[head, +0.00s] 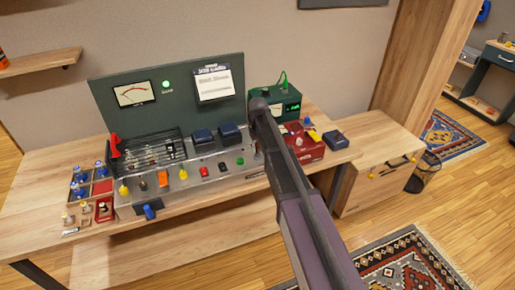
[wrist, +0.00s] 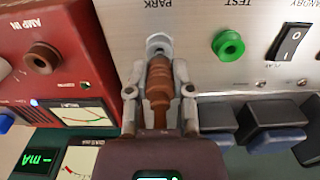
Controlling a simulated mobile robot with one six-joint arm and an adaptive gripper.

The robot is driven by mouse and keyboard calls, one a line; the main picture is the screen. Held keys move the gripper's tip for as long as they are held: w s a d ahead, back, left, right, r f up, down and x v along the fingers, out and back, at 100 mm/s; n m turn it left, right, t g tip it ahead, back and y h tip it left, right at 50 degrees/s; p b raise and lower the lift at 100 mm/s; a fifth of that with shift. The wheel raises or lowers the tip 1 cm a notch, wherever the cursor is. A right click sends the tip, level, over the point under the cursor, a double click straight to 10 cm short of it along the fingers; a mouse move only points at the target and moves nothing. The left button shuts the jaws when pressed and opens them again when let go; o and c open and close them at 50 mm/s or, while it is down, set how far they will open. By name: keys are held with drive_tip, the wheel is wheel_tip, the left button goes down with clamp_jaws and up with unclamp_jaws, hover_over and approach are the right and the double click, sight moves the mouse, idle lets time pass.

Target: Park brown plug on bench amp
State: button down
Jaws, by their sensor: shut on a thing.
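My gripper (wrist: 159,91) is shut on the brown plug (wrist: 159,78) in the wrist view, with one finger on each side of its ribbed body. The plug's far end meets or overlaps a pale grey ring socket (wrist: 158,42) under the PARK label. I cannot tell whether it is inside the socket. The PARK socket is on the silvery panel of the bench amp (wrist: 202,62). In the head view the bench amp (head: 222,172) stands on the wooden bench, and my arm hides the gripper and plug.
A red AMP IN box (wrist: 85,45) with a brown socket (wrist: 41,57) sits beside the panel. A green socket (wrist: 228,44) and a black rocker switch (wrist: 290,42) are on the other side. Dark blue blocks (wrist: 268,125) stand close to the gripper. A green meter box (head: 276,106) is behind.

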drive_tip(key=shift+f+b, duration=0.8)
idle(0.7)
drive_tip(key=shift+c, duration=2.1)
unclamp_jaws()
drive_tip(key=shift+r, duration=0.2)
wheel_tip(320, 180, up, 8)
drive_tip(key=p, duration=0.8)
drive_tip(key=shift+r+p, duration=0.1)
drive_tip(key=shift+p, duration=0.2)
drive_tip(key=s+d+f+b, duration=0.1)
drive_tip(key=s+d, duration=1.2)
drive_tip(key=shift+d+f+b, duration=0.15)
drive_tip(key=shift+f+b, duration=0.15)
drive_tip(key=s+a+m, duration=0.2)
drive_tip(key=s+m, duration=0.1)
drive_tip(key=s, duration=1)
drive_tip(key=shift+s+m, duration=0.15)
drive_tip(key=shift+m, duration=0.15)
